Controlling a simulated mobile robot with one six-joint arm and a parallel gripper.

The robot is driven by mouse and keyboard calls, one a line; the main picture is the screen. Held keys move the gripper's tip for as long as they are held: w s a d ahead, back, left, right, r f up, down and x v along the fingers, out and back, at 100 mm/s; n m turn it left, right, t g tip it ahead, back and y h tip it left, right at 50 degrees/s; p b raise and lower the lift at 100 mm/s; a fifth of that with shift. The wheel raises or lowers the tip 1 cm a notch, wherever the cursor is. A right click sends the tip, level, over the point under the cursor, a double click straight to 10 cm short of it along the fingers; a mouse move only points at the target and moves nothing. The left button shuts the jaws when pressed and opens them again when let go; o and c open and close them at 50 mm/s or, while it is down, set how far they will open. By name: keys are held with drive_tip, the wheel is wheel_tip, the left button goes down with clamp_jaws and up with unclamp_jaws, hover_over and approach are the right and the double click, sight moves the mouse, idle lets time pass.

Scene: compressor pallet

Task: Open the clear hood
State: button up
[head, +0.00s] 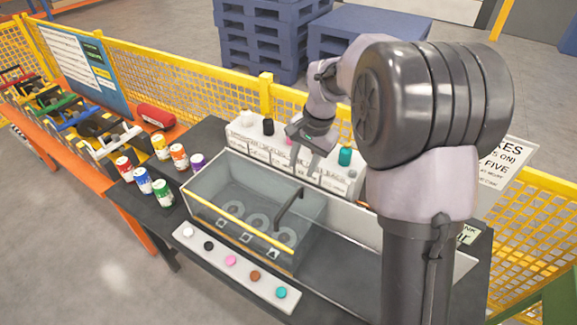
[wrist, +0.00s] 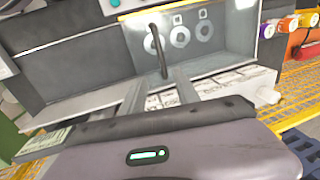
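The clear hood (head: 230,190) is a see-through box with a yellow front edge, down over several ring-shaped discs (head: 257,222) on the dark bench. A black bar handle (head: 289,205) stands at its right side. The hood (wrist: 215,50) and handle (wrist: 157,48) also show in the wrist view. My gripper (head: 311,168) is above and behind the handle in the head view. In the wrist view my gripper's two fingers (wrist: 160,78) are apart with the handle seen beyond and between their tips. I see no grip on it.
A white rack with labels (head: 270,152) and coloured knobs stands behind the hood. A strip of coloured buttons (head: 231,261) lies in front. Several cans (head: 162,193) stand to the left. Yellow mesh fence (head: 190,82) runs behind. Dark bench right of the hood (head: 335,280) is clear.

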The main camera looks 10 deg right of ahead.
sight(289, 202)
drive_tip(key=a+f+b, duration=0.1)
drive_tip(key=f, duration=0.4)
drive_tip(key=w+a+f+b, duration=0.1)
drive_tip(key=f, duration=0.5)
drive_tip(key=w+f+b, duration=0.1)
drive_tip(key=f, duration=0.4)
drive_tip(key=shift+a+f, duration=0.25)
drive_tip(key=shift+a, duration=0.15)
clamp_jaws()
